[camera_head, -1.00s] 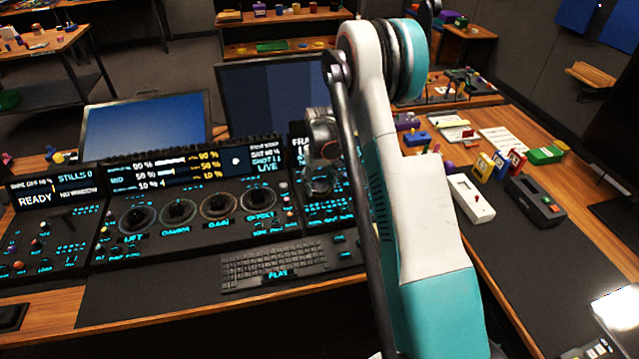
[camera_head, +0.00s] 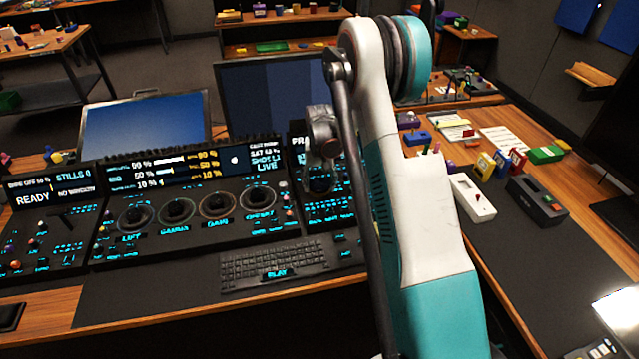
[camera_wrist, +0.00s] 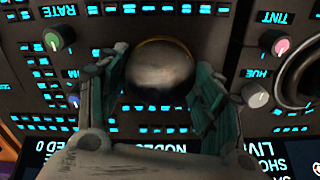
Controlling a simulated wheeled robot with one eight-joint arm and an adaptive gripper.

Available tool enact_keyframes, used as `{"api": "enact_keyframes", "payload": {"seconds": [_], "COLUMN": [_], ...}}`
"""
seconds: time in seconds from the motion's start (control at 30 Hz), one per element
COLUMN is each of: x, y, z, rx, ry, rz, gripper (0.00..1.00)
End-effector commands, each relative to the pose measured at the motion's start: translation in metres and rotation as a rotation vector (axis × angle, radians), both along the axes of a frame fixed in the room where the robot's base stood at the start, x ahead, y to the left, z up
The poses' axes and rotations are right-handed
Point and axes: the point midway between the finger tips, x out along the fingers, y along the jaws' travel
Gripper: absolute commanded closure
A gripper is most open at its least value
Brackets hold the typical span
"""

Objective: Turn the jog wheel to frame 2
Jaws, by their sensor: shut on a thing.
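The jog wheel (camera_wrist: 160,68) is a dark, shiny, rounded knob with a thin yellowish arc at its edge, in the middle of the wrist view. My gripper (camera_wrist: 157,82) has one finger on each side of it and is shut on it. In the head view my gripper (camera_head: 320,182) is down at the right-hand console panel, partly behind my arm, and the wheel cannot be made out there. The small screen (camera_head: 299,143) above that panel is mostly covered by my arm, so its frame number cannot be read.
Small knobs stand close by in the wrist view: a green-capped one (camera_wrist: 54,39), a pink-capped one (camera_wrist: 275,43) and a white-capped one (camera_wrist: 255,96). A keyboard (camera_head: 272,264) lies in front of the console. Boxes (camera_head: 472,198) stand on the right-hand desk.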

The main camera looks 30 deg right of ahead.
Motion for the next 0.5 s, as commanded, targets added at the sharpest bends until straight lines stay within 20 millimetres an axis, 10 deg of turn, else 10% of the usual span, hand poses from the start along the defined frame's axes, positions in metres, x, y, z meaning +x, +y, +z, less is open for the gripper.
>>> {"api": "enact_keyframes", "payload": {"seconds": [0.5], "x": [-0.0002], "y": [-0.0002], "z": [0.0000], "rx": [0.000], "ry": [0.000], "rz": [-0.097], "gripper": [0.63]}}
